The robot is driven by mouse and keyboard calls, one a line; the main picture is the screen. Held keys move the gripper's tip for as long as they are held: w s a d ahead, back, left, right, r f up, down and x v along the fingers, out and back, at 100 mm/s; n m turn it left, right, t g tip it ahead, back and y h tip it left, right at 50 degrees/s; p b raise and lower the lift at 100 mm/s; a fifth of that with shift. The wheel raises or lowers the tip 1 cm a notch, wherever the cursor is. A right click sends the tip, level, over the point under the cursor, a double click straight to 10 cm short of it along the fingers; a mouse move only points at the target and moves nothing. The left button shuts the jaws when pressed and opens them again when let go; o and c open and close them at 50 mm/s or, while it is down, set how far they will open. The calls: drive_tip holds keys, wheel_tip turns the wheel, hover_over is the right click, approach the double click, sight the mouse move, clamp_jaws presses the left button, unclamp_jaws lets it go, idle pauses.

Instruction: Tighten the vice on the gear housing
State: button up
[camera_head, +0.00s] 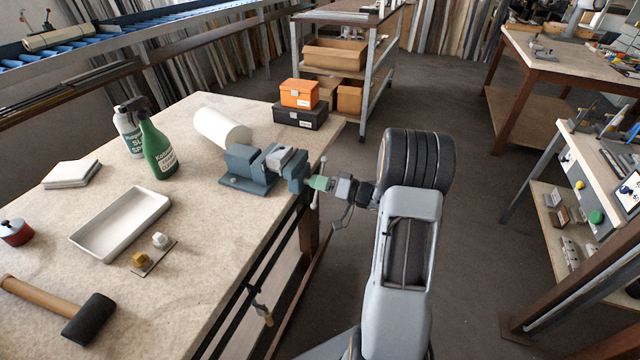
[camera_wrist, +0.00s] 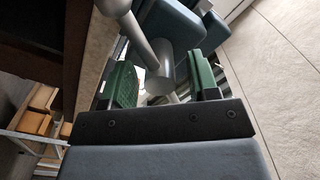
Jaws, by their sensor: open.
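The blue-grey vice (camera_head: 243,172) is fixed at the right edge of the workbench. A light grey block, seemingly the gear housing (camera_head: 288,157), sits at its jaws; its exact contact with them is too small to tell. The vice's handle bar (camera_head: 323,165) stands nearly upright at the screw's outer end. My gripper (camera_head: 317,183) is at this handle, reaching in from the right. In the wrist view my gripper (camera_wrist: 163,82) is open, its green pads on either side of the grey screw head (camera_wrist: 158,66) and bar. Whether the pads touch them I cannot tell.
On the workbench (camera_head: 215,250) are a white roll (camera_head: 222,128), a green spray bottle (camera_head: 157,150), an empty tray (camera_head: 122,222) and a mallet (camera_head: 62,310). Orange (camera_head: 299,93) and black (camera_head: 300,115) boxes stand behind the vice. Floor right of the bench is open.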

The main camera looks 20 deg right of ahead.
clamp_jaws()
idle(0.5)
drive_tip(key=shift+r+p, duration=0.15)
drive_tip(key=shift+p, duration=0.25)
